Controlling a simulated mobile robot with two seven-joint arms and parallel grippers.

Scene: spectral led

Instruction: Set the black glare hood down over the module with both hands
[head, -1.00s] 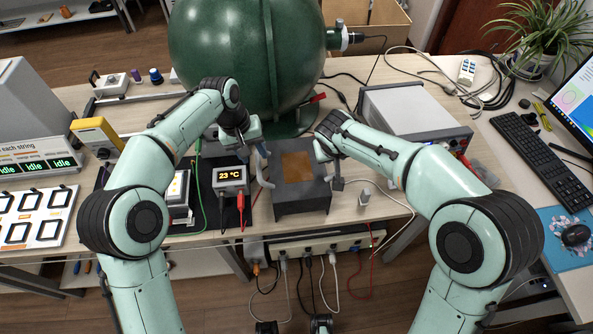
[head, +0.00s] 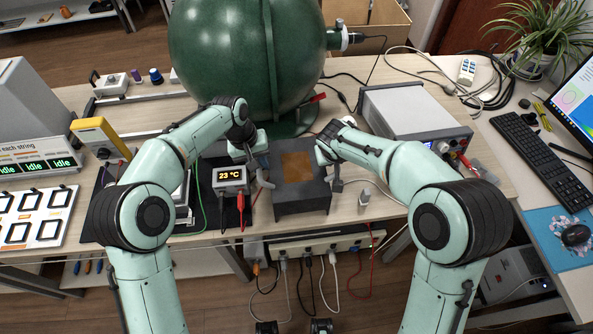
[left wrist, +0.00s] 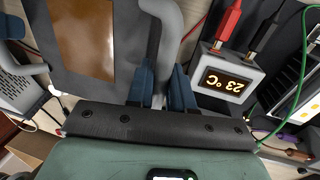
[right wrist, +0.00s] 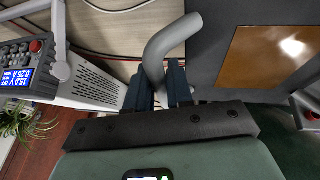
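The black glare hood (head: 299,195) is a dark box with a copper-brown panel on top, near the front edge of the bench. It has a bent grey handle on each side. My left gripper (left wrist: 162,85) has its blue fingers on both sides of the left handle (left wrist: 172,40) and looks shut on it. My right gripper (right wrist: 160,85) has its fingers on both sides of the right handle (right wrist: 172,40) and also looks shut on it. The hood looks level. The module is not visible, and I cannot tell what lies under the hood.
A 23 °C display box (head: 230,178) with red and black leads stands close left of the hood. A grey power supply (head: 412,112) stands to the back right. A large green sphere (head: 245,55) stands behind. A small white plug (head: 365,196) lies right of the hood.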

